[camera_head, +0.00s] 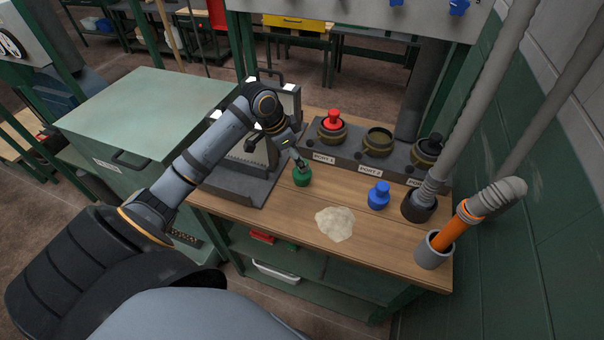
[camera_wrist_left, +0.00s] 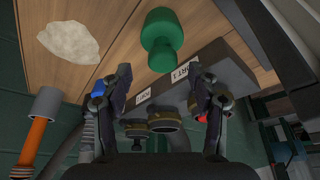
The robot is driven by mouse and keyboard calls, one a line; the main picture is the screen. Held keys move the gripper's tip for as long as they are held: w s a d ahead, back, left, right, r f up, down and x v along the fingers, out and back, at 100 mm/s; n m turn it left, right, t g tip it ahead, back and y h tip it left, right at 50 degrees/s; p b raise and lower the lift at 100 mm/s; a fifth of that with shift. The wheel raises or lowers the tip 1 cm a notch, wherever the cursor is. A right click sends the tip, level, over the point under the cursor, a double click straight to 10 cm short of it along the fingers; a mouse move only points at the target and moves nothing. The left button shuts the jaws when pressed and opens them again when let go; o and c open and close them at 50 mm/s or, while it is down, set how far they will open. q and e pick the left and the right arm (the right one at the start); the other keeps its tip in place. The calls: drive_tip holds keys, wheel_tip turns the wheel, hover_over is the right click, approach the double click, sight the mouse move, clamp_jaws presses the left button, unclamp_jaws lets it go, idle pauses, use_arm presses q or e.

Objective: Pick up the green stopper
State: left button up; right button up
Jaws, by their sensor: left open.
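The green stopper (camera_head: 302,177) stands upright on the wooden bench, in front of the port 1 end of the dark port block. My left gripper (camera_head: 299,160) is just above and behind its knob in the head view. In the left wrist view the green stopper (camera_wrist_left: 161,40) lies beyond the fingertips, roughly in line with the gap between them. The left gripper (camera_wrist_left: 163,88) is open with nothing between its fingers. Whether a finger touches the knob, I cannot tell. My right gripper is in neither view.
The port block (camera_head: 350,155) carries a red stopper (camera_head: 332,119) in port 1, an open port 2 (camera_head: 379,142) and a black stopper (camera_head: 431,144) at the right. A blue stopper (camera_head: 378,195), a pale powder pile (camera_head: 335,223) and an orange-handled tool (camera_head: 449,235) are on the bench (camera_head: 270,217).

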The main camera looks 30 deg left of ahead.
use_arm(q)
drive_tip(key=x, duration=0.4)
drive_tip(key=shift+w+a+f, duration=0.1)
drive_tip(key=shift+f, duration=0.1)
clamp_jaws()
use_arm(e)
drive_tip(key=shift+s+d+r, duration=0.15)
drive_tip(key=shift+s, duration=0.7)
